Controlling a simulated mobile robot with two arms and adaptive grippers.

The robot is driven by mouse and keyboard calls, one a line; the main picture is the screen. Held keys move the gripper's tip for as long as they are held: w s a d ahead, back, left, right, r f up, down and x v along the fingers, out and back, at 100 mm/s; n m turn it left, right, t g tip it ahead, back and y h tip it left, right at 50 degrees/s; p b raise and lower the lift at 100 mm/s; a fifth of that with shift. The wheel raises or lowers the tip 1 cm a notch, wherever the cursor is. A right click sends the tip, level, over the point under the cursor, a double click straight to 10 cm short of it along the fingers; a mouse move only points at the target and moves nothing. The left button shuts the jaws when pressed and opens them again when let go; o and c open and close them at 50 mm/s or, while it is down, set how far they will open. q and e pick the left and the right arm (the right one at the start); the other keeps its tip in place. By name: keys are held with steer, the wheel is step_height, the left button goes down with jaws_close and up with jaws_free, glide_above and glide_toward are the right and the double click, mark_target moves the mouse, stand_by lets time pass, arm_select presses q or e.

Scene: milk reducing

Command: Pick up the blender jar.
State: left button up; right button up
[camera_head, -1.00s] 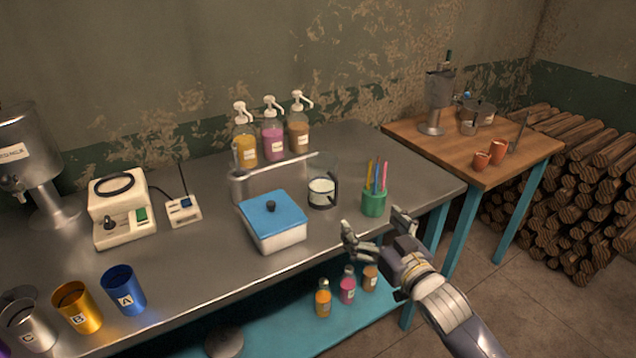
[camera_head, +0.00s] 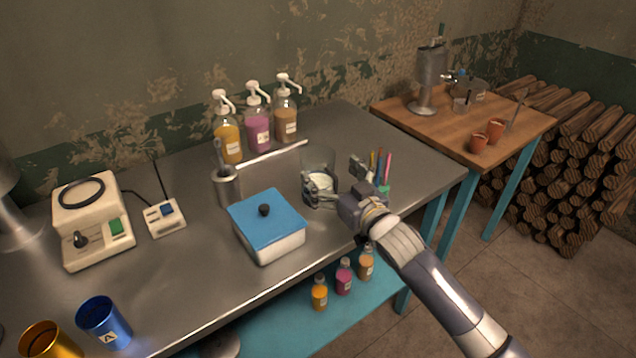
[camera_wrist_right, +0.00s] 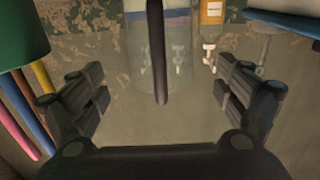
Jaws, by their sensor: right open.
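The blender jar (camera_head: 318,160) is a clear glass jar with a white base or white contents low inside. It stands on the metal table, partly hidden by my right gripper (camera_head: 339,178). In the right wrist view the clear jar (camera_wrist_right: 180,50) shows at the top centre, with its dark upright handle (camera_wrist_right: 158,60) between the two fingers. My right gripper (camera_wrist_right: 163,95) is open, with a finger on either side of the handle and nothing held. I cannot tell whether a finger touches the jar. My left gripper is not in view.
A green cup of coloured sticks (camera_head: 384,189) stands close to my right gripper; the cup (camera_wrist_right: 22,35) shows in the wrist view. A blue-lidded white box (camera_head: 268,228) stands left of the jar. Pump bottles (camera_head: 258,130) stand behind. A wooden side table (camera_head: 440,130) is at right.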

mark_target(309, 152)
steer(key=x, duration=0.4)
steer(key=shift+w+a+r+p, duration=0.2)
steer(key=shift+p, duration=0.15)
steer(key=shift+w+a, duration=0.2)
steer(key=shift+w, duration=0.1)
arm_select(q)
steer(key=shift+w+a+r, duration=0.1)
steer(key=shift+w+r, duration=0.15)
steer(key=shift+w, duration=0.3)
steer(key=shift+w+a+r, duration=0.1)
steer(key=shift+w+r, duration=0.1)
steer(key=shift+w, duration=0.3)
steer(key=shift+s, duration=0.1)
arm_select(e)
steer(key=shift+c, duration=1.4)
steer(key=c, duration=1.4)
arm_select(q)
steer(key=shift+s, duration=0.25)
arm_select(e)
steer(key=shift+r, duration=0.1)
steer(key=shift+c, duration=0.5)
